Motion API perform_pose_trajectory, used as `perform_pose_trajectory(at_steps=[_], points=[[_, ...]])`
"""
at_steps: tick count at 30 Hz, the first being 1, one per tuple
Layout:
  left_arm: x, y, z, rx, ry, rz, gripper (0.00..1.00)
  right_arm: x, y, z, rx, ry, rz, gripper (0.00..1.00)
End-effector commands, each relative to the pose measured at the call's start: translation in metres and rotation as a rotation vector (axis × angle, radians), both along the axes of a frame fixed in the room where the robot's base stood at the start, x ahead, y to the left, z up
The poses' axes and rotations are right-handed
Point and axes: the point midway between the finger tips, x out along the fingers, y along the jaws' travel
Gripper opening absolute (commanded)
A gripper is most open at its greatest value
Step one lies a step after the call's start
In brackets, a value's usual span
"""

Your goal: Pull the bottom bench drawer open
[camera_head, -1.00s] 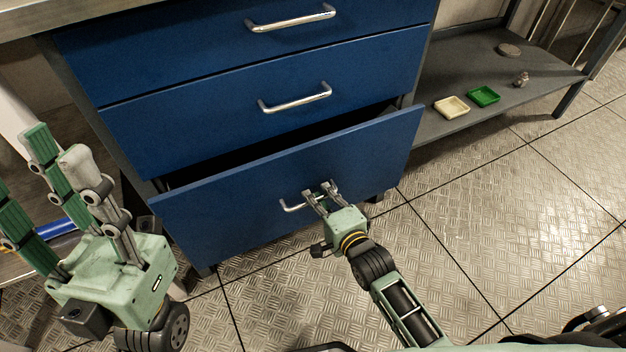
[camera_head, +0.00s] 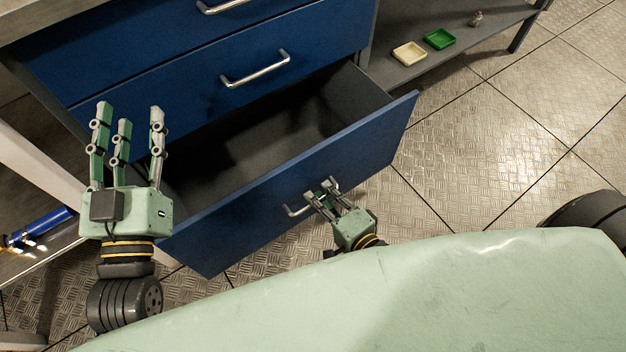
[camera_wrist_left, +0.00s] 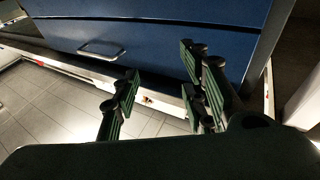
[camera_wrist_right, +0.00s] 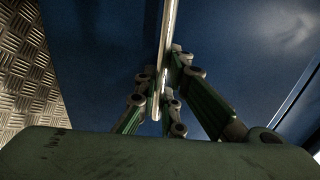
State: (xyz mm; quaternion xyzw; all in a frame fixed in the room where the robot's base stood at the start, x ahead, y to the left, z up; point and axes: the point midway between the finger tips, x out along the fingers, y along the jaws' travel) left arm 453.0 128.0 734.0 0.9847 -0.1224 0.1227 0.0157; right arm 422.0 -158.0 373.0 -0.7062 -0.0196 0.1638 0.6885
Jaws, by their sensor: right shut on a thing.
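The bottom bench drawer (camera_head: 350,150) has a blue front and stands well open, its grey inside (camera_head: 240,150) showing and looking empty where I can see it. My right gripper (camera_head: 325,192) is shut on the drawer's silver bar handle (camera_head: 292,211). In the right wrist view the fingers (camera_wrist_right: 160,95) close around the handle (camera_wrist_right: 168,40) against the blue front. My left gripper (camera_head: 127,125) is open and empty, fingers pointing up, over the left end of the drawer. In the left wrist view its fingers (camera_wrist_left: 165,95) are spread apart before a blue panel.
The middle drawer (camera_head: 200,90) above is shut, with its own handle (camera_head: 255,70). A low grey shelf (camera_head: 460,40) at the right holds a cream tray (camera_head: 409,54) and a green tray (camera_head: 439,39). A blue cylinder (camera_head: 40,225) lies at the left.

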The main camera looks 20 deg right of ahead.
Motion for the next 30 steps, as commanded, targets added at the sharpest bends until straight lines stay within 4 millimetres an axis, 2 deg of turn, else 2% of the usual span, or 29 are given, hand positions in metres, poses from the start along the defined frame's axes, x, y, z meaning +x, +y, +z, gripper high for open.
perform_pose_trajectory(at_steps=[6,12,18,27,28,30], points=[[0.004,0.004,-0.038,0.051,0.193,0.012,0.4,-0.024,-0.007,0.0,-0.003,0.003,0.0,0.0],[0.002,0.007,-0.06,0.077,0.296,0.018,0.4,-0.036,-0.01,0.0,-0.002,0.003,0.0,0.0],[0.001,0.009,-0.068,0.087,0.331,0.02,0.4,-0.04,-0.011,-0.001,-0.002,0.001,0.0,0.0],[0.001,0.009,-0.068,0.087,0.332,0.02,0.4,-0.04,-0.011,-0.001,-0.002,0.001,0.0,0.0],[0.001,0.009,-0.068,0.087,0.332,0.02,0.4,-0.04,-0.011,-0.001,-0.002,0.001,0.0,0.1],[0.001,0.009,-0.068,0.086,0.331,0.02,0.4,-0.04,-0.011,-0.001,-0.002,0.001,0.0,0.16]])
